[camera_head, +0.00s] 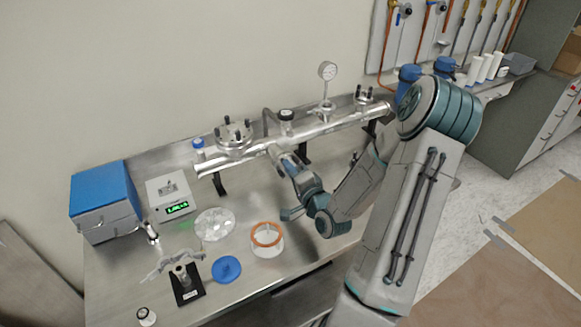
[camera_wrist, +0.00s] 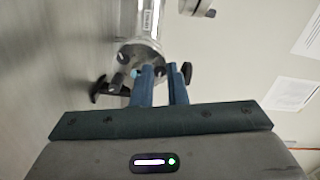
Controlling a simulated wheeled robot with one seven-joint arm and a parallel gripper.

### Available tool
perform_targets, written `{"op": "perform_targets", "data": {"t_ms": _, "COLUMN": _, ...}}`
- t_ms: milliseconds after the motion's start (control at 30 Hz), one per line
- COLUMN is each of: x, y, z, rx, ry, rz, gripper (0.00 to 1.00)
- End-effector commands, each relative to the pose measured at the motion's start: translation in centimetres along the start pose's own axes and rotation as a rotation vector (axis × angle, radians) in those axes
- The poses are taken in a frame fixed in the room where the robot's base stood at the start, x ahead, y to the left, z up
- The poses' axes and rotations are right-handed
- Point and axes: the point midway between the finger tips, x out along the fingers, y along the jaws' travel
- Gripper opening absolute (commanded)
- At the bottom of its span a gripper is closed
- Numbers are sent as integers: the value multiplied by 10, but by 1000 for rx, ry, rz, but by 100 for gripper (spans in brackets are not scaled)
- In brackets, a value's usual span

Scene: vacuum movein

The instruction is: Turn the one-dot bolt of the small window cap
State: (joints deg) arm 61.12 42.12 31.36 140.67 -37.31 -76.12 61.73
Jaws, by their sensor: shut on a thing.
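The small window cap (camera_wrist: 143,50) is a round metal and glass flange on a tube end in the wrist view, with dark bolt knobs around its rim. One dark knob (camera_wrist: 122,58) stands clear to the left of my fingers. My gripper (camera_wrist: 161,70) has its two blue fingers at the cap's lower right rim, shut on a bolt that the fingers mostly hide. I cannot make out any dots on it. In the head view my gripper (camera_head: 282,158) reaches the front of the long metal tube (camera_head: 330,125) from below; the cap is hidden there.
The tube rests on black stands above the steel bench. A flange with upright bolts (camera_head: 234,134) and a gauge (camera_head: 327,72) rise from it. An orange-rimmed jar (camera_head: 267,240), a blue lid (camera_head: 226,268), a scale (camera_head: 172,196) and a blue box (camera_head: 104,196) stand at the front left.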

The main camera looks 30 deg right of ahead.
Motion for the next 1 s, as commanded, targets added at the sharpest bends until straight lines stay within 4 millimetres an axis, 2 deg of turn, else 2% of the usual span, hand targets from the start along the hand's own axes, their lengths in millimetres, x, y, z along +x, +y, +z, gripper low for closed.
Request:
{"op": "perform_targets", "data": {"t_ms": 600, "x": 0, "y": -2, "z": -1, "rx": 583, "ry": 1, "rz": 0, "gripper": 0}}
{"op": "perform_targets", "data": {"t_ms": 1000, "x": 0, "y": -1, "z": -1, "rx": 852, "ry": 2, "rz": -1, "gripper": 0}}
